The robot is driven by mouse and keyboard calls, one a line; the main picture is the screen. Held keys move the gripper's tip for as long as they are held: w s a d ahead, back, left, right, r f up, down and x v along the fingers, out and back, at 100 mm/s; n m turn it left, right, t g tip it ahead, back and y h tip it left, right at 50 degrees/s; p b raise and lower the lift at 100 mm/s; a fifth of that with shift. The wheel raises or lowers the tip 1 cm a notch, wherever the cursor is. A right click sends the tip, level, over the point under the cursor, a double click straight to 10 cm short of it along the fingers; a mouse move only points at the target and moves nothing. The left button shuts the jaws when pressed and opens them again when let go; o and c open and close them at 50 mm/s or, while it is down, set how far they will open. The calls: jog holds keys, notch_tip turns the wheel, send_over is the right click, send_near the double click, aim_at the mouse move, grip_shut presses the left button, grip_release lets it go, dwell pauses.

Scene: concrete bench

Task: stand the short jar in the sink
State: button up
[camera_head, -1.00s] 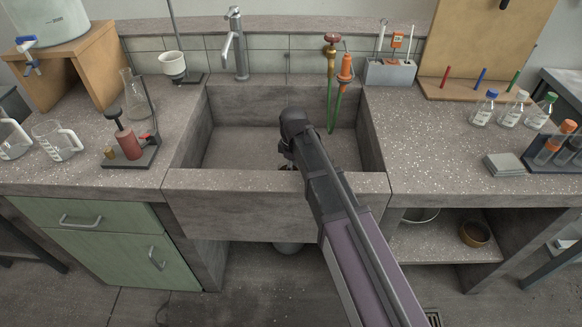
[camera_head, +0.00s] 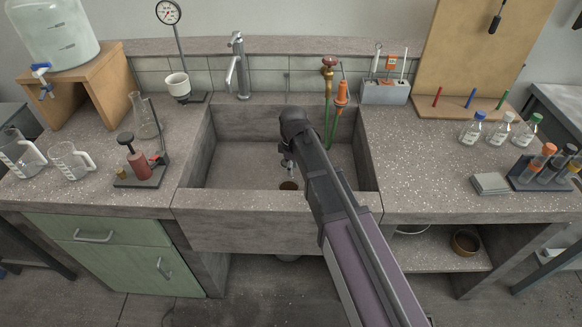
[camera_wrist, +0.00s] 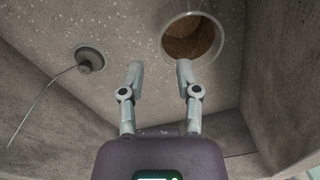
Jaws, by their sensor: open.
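The short jar (camera_wrist: 190,38) stands in the sink, its round pale rim and brown inside facing up in the wrist view. In the head view only a small brown part of the jar (camera_head: 289,185) shows, just behind the sink's front wall (camera_head: 270,203). My gripper (camera_wrist: 158,70) is open and empty, its two fingers apart from each other. The fingertips are close to the jar's near side but not around it. In the head view my gripper (camera_head: 287,168) is over the sink, largely hidden behind my arm.
The drain (camera_wrist: 90,59) with a plug and chain lies left of the jar.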

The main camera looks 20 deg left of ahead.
jog(key=shift+r+p, duration=1.5)
jog(key=shift+r, duration=0.35)
